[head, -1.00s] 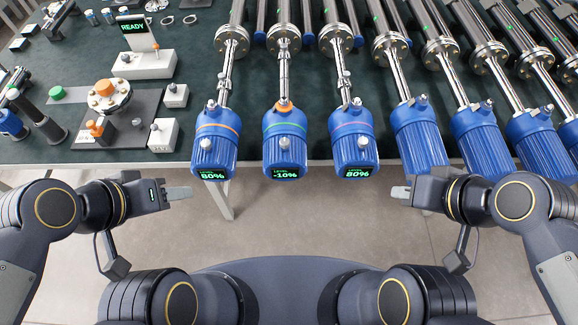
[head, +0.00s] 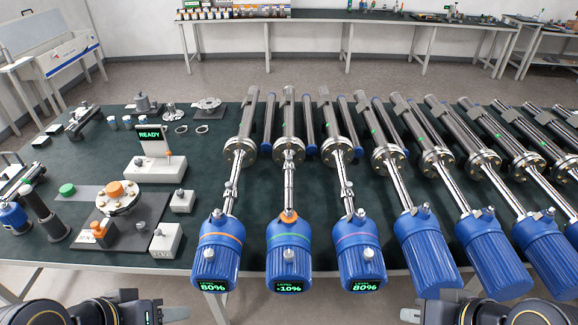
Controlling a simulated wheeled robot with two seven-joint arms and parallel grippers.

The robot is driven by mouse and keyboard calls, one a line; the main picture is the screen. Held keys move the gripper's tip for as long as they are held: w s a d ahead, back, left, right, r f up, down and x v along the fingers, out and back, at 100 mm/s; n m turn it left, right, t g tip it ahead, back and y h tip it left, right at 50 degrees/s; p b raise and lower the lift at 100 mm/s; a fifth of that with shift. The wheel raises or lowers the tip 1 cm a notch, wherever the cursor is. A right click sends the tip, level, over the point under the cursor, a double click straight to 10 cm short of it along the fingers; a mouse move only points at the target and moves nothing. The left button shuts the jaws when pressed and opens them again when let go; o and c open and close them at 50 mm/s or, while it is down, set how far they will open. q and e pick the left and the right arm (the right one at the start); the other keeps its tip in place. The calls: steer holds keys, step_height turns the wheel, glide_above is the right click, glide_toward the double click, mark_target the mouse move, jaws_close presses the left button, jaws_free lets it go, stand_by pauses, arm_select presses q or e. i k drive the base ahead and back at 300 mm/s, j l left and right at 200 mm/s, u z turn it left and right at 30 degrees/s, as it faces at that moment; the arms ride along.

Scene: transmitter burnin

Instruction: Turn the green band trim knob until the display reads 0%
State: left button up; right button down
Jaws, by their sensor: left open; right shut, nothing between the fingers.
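The transmitter with the green band (head: 289,238) is the middle one of three blue housings with lit displays. Its display (head: 289,287) reads -10%. A silver knob (head: 289,255) sits on top of its blue housing, and an orange ring shows at its neck. My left gripper (head: 176,314) is at the bottom edge, left of and below the housings, open and empty. My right gripper (head: 409,314) is at the bottom edge, right of the displays, shut and empty. Neither gripper touches a transmitter. Both grippers are partly cut off by the frame.
The orange-band transmitter (head: 217,262) on the left and the pink-band transmitter (head: 358,262) on the right both read 80%. More blue transmitters (head: 424,250) crowd the right. A stand with a READY sign (head: 151,138) and several fittings occupy the dark table's left. Free floor lies before the table.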

mark_target(288, 254)
steer(key=i+l+u, duration=0.15)
steer(key=u, duration=0.25)
steer(key=i+l+u, duration=0.15)
steer(key=l+u, duration=0.2)
steer(key=i+l+u, duration=0.1)
steer(key=l+u, duration=0.15)
steer(key=u, duration=0.15)
